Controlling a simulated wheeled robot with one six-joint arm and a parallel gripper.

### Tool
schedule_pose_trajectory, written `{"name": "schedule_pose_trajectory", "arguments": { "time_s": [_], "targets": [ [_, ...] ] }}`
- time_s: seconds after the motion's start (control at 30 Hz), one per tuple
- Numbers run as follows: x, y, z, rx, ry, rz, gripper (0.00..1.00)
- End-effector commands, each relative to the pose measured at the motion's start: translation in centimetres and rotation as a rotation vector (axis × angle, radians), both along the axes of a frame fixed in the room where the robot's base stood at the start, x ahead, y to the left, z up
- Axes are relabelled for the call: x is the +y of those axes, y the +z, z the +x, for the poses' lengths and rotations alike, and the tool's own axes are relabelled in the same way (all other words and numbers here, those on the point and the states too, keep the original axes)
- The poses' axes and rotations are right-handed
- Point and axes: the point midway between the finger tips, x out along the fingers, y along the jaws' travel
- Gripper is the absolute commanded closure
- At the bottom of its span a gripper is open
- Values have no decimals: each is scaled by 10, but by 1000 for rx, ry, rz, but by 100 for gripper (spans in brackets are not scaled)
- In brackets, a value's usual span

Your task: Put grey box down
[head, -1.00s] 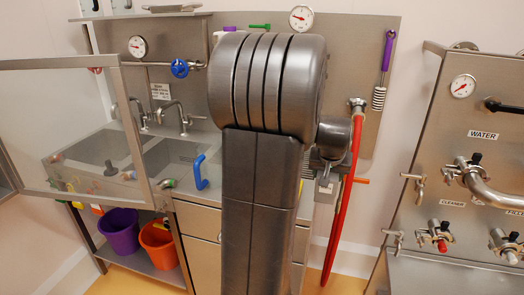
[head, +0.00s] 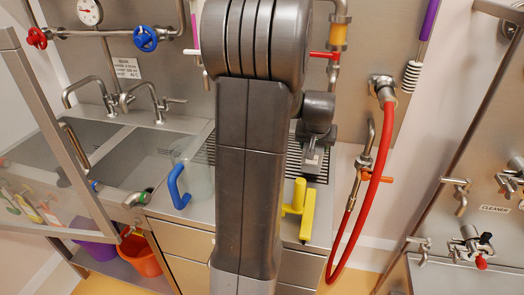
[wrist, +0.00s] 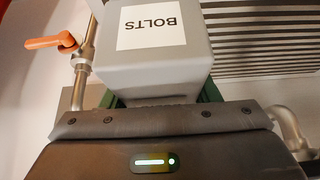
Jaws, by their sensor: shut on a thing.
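The grey box (wrist: 155,75), with a white label reading BOLTS, is in the wrist view just ahead of my gripper (wrist: 160,112). My gripper is shut on it; green finger pads show at both sides of the box. In the head view the lower part of my gripper (head: 316,135) shows right of my arm, above the slatted drainboard (head: 322,168). A small part of the grey box (head: 311,160) seems to show below it. I cannot tell whether the box touches the drainboard; its underside is hidden.
A yellow-handled tool (head: 299,209) lies at the drainboard's front. A clear jug with a blue handle (head: 178,187) stands left of my arm. A red hose (head: 376,180) and an orange-handled valve (head: 377,178) are to the right. Sinks (head: 150,155) lie left.

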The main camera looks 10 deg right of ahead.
Motion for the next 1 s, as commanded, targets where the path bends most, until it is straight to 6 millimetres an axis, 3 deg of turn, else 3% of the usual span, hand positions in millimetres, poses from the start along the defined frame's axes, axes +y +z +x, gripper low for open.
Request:
{"name": "schedule_pose_trajectory", "arguments": {
  "time_s": [0.6,0.83,1.0],
  "targets": [
    [119,1,94,0,8,-2,74],
    [138,0,110,-2,2,-1,74],
    [139,-22,110,3,1,-1,74]
  ]
}}
